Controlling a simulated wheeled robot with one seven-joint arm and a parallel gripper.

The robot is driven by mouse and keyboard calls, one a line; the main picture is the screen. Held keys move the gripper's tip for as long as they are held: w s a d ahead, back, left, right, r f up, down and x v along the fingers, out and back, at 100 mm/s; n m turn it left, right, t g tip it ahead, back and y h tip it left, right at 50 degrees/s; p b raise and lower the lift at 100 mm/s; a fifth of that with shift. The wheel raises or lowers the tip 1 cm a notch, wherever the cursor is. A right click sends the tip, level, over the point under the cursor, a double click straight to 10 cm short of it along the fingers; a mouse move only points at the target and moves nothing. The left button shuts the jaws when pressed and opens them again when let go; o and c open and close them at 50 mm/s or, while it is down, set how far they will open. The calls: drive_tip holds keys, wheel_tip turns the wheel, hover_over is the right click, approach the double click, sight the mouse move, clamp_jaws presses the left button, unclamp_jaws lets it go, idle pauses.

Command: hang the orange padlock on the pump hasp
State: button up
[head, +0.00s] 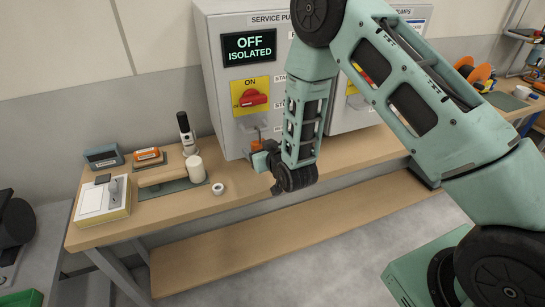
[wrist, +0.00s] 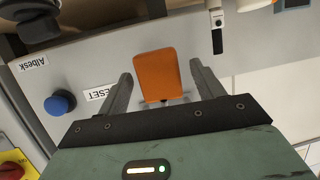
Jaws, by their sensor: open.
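The orange padlock (wrist: 157,76) lies between the two spread fingers of my gripper (wrist: 163,82) in the wrist view, with a gap on each side. In the head view the padlock (head: 256,145) is a small orange patch in front of the left grey cabinet, beside my gripper (head: 262,152). Its shackle is hidden, so I cannot tell whether it is on a hasp. The pump hasp cannot be made out. Above the padlock, a red switch (head: 253,98) sits on a yellow plate marked ON. The display (head: 249,47) reads OFF ISOLATED.
The wooden bench (head: 225,205) holds a blue-grey box (head: 103,157), a black handheld device (head: 186,132), a white tape roll (head: 217,188) and a white box (head: 103,200). A blue button (wrist: 60,103) is on the cabinet face. The bench front near my gripper is clear.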

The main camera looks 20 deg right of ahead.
drive_tip(key=p+v, duration=0.7)
drive_tip(key=v, duration=0.9)
drive_tip(key=shift+s, duration=0.3)
drive_tip(key=s+a+n+g+y+b, duration=0.1)
drive_tip(key=s+a+g+b, duration=0.15)
drive_tip(key=a+g, duration=0.2)
drive_tip(key=s+a+n+g+y+b, duration=0.1)
drive_tip(key=s+a+g+b, duration=0.1)
drive_tip(key=a+g+b, duration=0.3)
drive_tip(key=s+r+n+g+h+b, duration=0.1)
drive_tip(key=s+r, duration=0.3)
drive_tip(key=s, duration=0.5)
drive_tip(key=s+d+r+n+g+h+b, duration=0.1)
drive_tip(key=s+r+n+g+h+b, duration=0.1)
drive_tip(key=s, duration=0.7)
drive_tip(key=shift+r+n+g+b, duration=0.4)
drive_tip(key=shift+r+n+g, duration=0.35)
drive_tip(key=shift+r, duration=0.15)
